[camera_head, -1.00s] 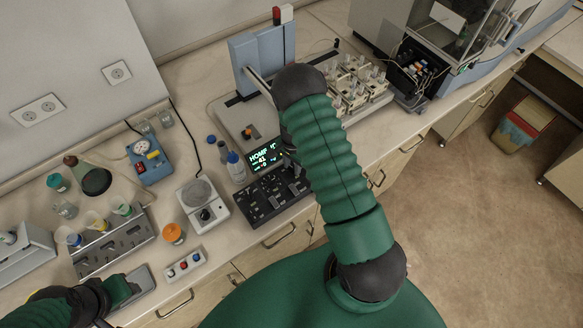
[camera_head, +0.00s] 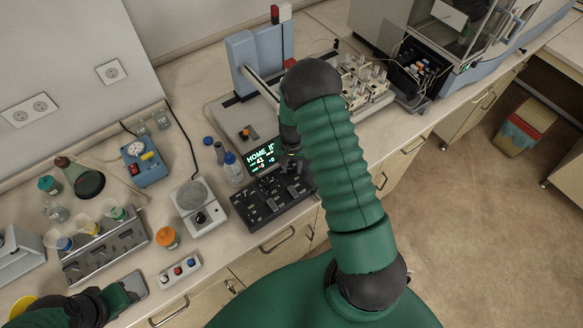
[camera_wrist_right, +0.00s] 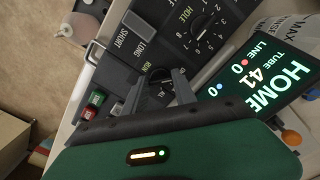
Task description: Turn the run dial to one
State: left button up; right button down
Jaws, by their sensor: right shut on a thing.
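The black control panel (camera_head: 243,212) stands on the bench with a lit display (camera_head: 262,158) behind it. In the right wrist view, the run dial (camera_wrist_right: 160,76) is a dark round knob beside the word RUN. My right gripper (camera_wrist_right: 157,84) has a finger on either side of this dial and is shut on it. The fingers and wrist hide part of the dial and its marks, so I cannot tell its setting. The display (camera_wrist_right: 265,78) reads HOME, TUBE 41 and LINE 0. My left gripper (camera_head: 124,291) is at the lower left, away from the panel; its jaws are unclear.
A HOLE dial (camera_wrist_right: 198,34) and a SHORT/LONG switch (camera_wrist_right: 131,50) are close to my right gripper. A red and a green button (camera_wrist_right: 92,106) sit at the panel's edge. A white stirrer (camera_head: 196,203) and bottles (camera_head: 232,168) stand left of the panel.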

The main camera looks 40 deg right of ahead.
jog(key=shift+w+d+r, duration=0.2)
jog(key=shift+w+d, duration=0.05)
jog(key=shift+w, duration=0.05)
jog(key=c, duration=1.2)
grip_release()
jog(key=shift+o, duration=1)
jog(key=shift+f, duration=0.25)
notch_tip(320, 180, up, 17)
jog(key=b, duration=0.3)
jog(key=shift+d+f, duration=0.1)
jog(key=shift+f, duration=0.05)
